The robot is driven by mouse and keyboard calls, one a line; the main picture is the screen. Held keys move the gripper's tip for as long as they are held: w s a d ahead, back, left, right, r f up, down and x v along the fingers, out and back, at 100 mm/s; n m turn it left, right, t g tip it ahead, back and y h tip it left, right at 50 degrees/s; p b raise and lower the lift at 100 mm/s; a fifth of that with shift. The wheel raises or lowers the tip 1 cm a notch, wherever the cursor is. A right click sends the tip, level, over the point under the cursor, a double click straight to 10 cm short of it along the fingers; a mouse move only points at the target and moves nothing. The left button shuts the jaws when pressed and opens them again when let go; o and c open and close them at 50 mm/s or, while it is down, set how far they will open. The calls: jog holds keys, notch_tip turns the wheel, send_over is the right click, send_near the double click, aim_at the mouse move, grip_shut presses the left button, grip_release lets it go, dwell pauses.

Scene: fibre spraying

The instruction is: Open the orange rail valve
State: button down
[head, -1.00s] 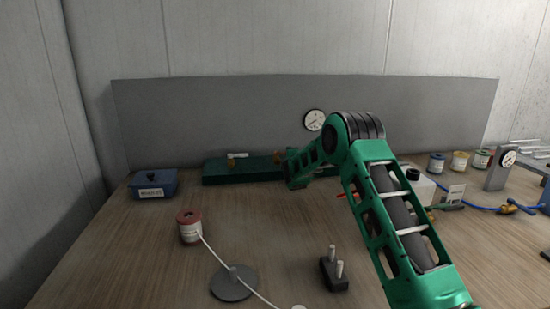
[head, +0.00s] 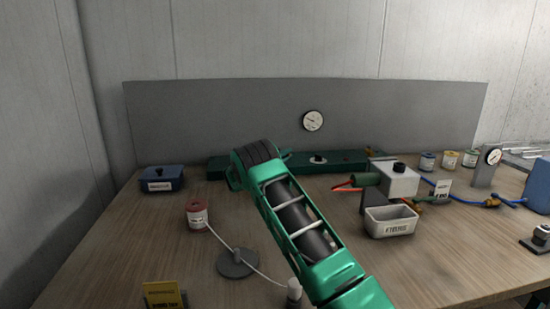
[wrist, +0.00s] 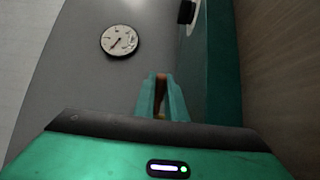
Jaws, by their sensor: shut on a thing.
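The green rail (head: 345,160) runs along the back of the table below a grey panel, and it fills the right of the wrist view (wrist: 222,70). My gripper (wrist: 161,95) shows in the wrist view with its two teal fingers close together beside the rail. A narrow orange-brown piece (wrist: 160,84), which looks like the orange valve's handle, is between the fingers. The rest of the valve is hidden. In the head view my arm covers the gripper and the left part of the rail. A black and white fitting (head: 318,158) sits on the rail.
A round gauge (head: 313,121) hangs on the grey panel (head: 215,115). A blue box (head: 162,179), a spool (head: 197,215) and a round disc stand (head: 238,263) are at left.

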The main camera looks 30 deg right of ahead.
jog(key=shift+a+f+m+g, duration=0.3)
jog(key=shift+g, duration=0.1)
jog(key=c, duration=1.8)
grip_release()
jog(key=shift+r, duration=0.15)
jog(key=shift+s, duration=0.1)
jog(key=shift+a, duration=0.25)
jog(key=shift+v, duration=3.45)
